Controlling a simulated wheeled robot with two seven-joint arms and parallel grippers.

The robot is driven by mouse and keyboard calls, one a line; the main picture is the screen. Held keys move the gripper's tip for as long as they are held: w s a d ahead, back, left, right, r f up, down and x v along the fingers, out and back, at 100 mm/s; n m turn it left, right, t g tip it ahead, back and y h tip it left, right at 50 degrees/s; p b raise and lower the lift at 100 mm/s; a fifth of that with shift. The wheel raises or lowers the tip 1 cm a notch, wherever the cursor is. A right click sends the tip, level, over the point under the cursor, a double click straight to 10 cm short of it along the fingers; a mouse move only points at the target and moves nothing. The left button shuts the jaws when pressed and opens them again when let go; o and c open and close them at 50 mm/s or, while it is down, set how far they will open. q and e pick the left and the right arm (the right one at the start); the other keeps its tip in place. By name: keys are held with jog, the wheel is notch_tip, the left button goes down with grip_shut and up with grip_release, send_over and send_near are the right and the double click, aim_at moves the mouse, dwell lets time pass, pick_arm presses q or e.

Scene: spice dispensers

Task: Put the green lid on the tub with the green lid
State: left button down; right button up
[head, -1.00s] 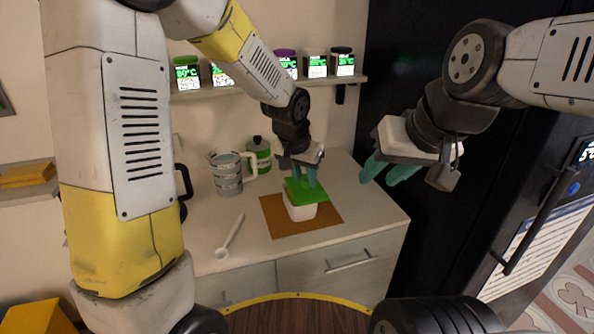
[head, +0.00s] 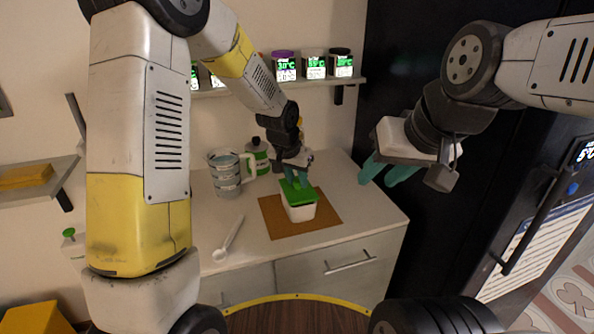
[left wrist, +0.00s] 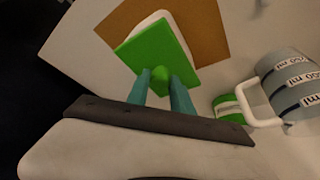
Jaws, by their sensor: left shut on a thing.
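The green lid (head: 297,192) is on or just over the top of the white tub (head: 300,212), which stands on a brown mat (head: 272,214) on the counter. My left gripper (head: 295,180) is above the lid, shut on its knob; the left wrist view shows the green lid (left wrist: 158,58) between the teal fingers (left wrist: 165,88). In that view a strip of the white tub (left wrist: 160,17) shows past the lid's far edge, so the lid looks slightly off or tilted; I cannot tell if it is fully seated. My right gripper (head: 385,172) hangs empty in the air at the right, fingers apart.
A measuring jug (head: 226,174) and a green-labelled canister (head: 258,155) stand behind and left of the mat. A white spoon (head: 229,238) lies at the left. Spice dispensers (head: 314,66) line the shelf above. The counter right of the mat is clear.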

pick_arm(q)
jog(key=shift+f, duration=0.55)
jog(key=c, duration=1.1)
grip_release()
jog(key=v, duration=1.3)
jog(key=s+a+r+n, duration=0.1)
jog(key=s+a+r, duration=0.1)
jog(key=s+a, duration=0.2)
jog(key=s+a+r+n+t, duration=0.1)
jog(key=s+a+r+n, duration=0.1)
jog(key=s, duration=0.8)
jog(key=s+a+r+n+t, duration=0.1)
jog(key=s+a+r, duration=0.3)
jog(key=s+a, duration=0.2)
jog(key=shift+s+n, duration=0.4)
jog(key=shift+s, duration=0.7)
